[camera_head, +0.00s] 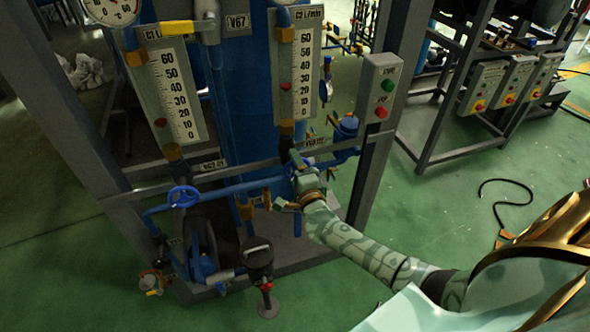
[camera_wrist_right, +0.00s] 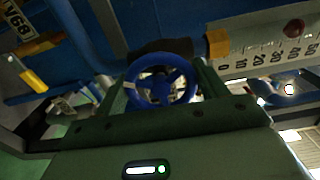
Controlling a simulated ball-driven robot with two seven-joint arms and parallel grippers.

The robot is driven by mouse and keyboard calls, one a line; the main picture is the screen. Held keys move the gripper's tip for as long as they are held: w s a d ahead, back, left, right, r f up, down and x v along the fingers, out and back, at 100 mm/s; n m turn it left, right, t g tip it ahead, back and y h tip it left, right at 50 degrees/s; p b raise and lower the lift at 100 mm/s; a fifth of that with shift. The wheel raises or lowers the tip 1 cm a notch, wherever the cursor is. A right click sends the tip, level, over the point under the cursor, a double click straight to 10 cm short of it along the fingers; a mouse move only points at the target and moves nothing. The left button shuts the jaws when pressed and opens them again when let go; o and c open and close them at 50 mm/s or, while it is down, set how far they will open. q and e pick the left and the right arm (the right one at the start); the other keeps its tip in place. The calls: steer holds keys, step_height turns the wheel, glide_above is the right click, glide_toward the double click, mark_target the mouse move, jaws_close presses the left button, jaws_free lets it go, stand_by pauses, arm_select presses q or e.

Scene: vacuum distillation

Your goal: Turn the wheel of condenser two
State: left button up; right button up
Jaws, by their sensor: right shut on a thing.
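A blue handwheel (camera_wrist_right: 165,88) with spokes sits between the two green fingers of my right gripper (camera_wrist_right: 163,72) in the right wrist view. The fingers are shut on its rim from both sides. In the head view my right gripper (camera_head: 294,162) is at the pipework below the right flow gauge, and its body hides most of this wheel. Another blue handwheel (camera_head: 183,196) sits on the pipe to the left, apart from the gripper. My left gripper is not in view.
Two scaled flow gauges, left (camera_head: 178,95) and right (camera_head: 296,75), stand above the pipes. A grey switch box (camera_head: 381,88) with green and red buttons is on the post at right.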

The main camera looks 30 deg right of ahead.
steer(key=m+b, duration=0.1)
steer(key=m, duration=0.6)
stand_by(0.5)
steer(key=shift+s, duration=0.1)
steer(key=o, duration=1)
steer(key=p+v, duration=0.1)
steer(key=v, duration=1.5)
steer(key=shift+s+a+r, duration=0.1)
